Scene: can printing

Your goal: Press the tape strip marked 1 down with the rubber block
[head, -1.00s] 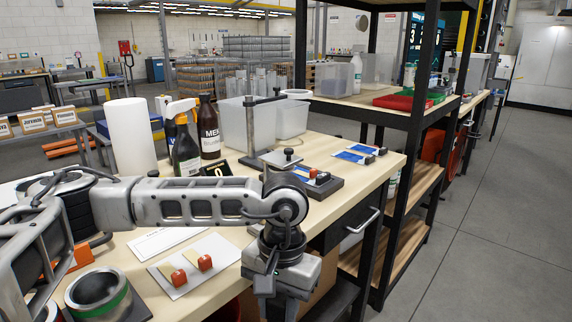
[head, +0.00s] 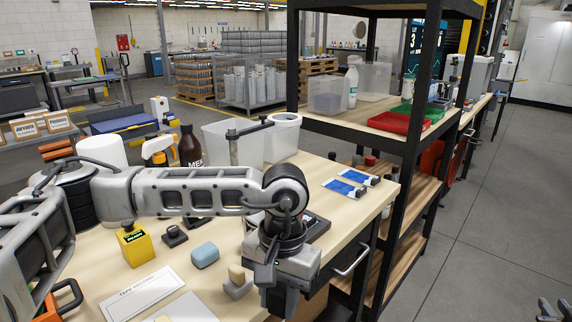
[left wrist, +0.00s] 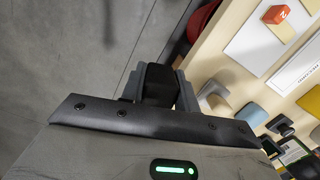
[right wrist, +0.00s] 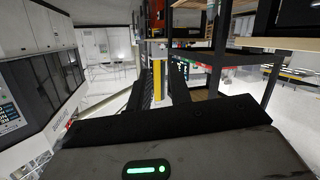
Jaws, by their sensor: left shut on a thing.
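My left gripper (head: 280,302) hangs just off the bench's front edge, over the floor. In the left wrist view it is shut on a dark block (left wrist: 158,86), which looks like the rubber block. A white card (head: 187,309) lies on the bench to its left, partly cut off by the frame. In the left wrist view the white card (left wrist: 262,47) bears an orange-red block marked 2 (left wrist: 276,14). I cannot make out a strip marked 1. My right gripper (head: 553,310) is open and empty, low at the right, away from the bench.
A grey holder with a beige piece (head: 238,278), a blue sponge (head: 205,255), a yellow box (head: 136,246) and a black stamp (head: 174,236) stand near the card. A printed sheet (head: 139,292) lies beside it. A black shelf post (head: 405,180) rises right of the bench.

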